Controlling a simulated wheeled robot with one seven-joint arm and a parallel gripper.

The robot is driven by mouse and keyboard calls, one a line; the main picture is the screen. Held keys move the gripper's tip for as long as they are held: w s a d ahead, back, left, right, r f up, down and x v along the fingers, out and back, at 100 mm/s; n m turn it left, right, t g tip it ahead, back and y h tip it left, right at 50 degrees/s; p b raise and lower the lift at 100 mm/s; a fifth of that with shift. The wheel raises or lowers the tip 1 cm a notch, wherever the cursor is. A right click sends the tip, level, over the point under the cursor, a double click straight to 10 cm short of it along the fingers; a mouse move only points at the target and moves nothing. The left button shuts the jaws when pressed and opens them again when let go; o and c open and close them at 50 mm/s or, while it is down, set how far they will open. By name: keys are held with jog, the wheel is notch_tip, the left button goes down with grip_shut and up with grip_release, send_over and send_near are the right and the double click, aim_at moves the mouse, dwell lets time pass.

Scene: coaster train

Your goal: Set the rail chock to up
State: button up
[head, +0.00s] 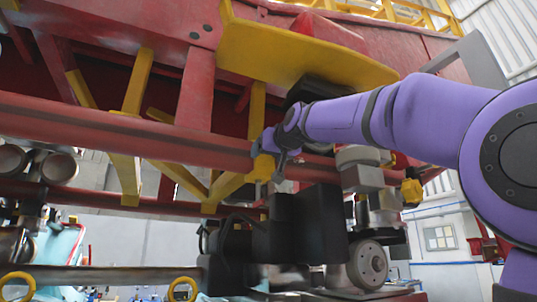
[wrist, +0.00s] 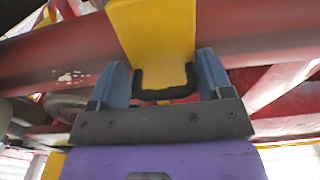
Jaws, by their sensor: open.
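In the wrist view, a broad yellow piece (wrist: 155,32) with a black U-shaped handle (wrist: 166,95) runs up from my gripper and across a red tube; it appears to be the rail chock. My gripper (wrist: 164,72) is open, with one blue-grey finger on each side of the handle and a gap visible to both. In the head view, my gripper (head: 278,158) is at the red tube, beside a small yellow block (head: 261,170) that may be the same piece. My gripper partly hides it there, so its up or down setting is unclear.
A long red tube (head: 110,122) crosses behind my gripper. A yellow plate (head: 300,55) overhangs it above. Black housings (head: 300,225) and a wheel (head: 367,264) sit close below. Yellow braces (head: 130,170) stand to the left.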

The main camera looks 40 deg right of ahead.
jog(key=v, duration=1)
jog(key=shift+s, duration=0.2)
jog(key=w+a+f+n+g+y, duration=0.1)
jog(key=a+f+g+y, duration=0.2)
jog(key=f, duration=1.1)
jog(key=a+f+n+g+y, duration=0.1)
jog(key=a+f+g, duration=0.3)
jog(key=f, duration=1)
jog(key=s+a+f+g, duration=0.1)
jog(key=s+a+f, duration=0.1)
jog(key=f, duration=0.5)
jog(key=s+a+f+g, duration=0.2)
jog(key=s+f, duration=0.2)
jog(key=f, duration=0.4)
jog(key=s+a+f+n+g+y, duration=0.1)
jog(key=s+a+f+g, duration=0.1)
jog(key=f, duration=0.6)
jog(key=shift+s+f, duration=0.15)
jog(key=shift+s, duration=0.65)
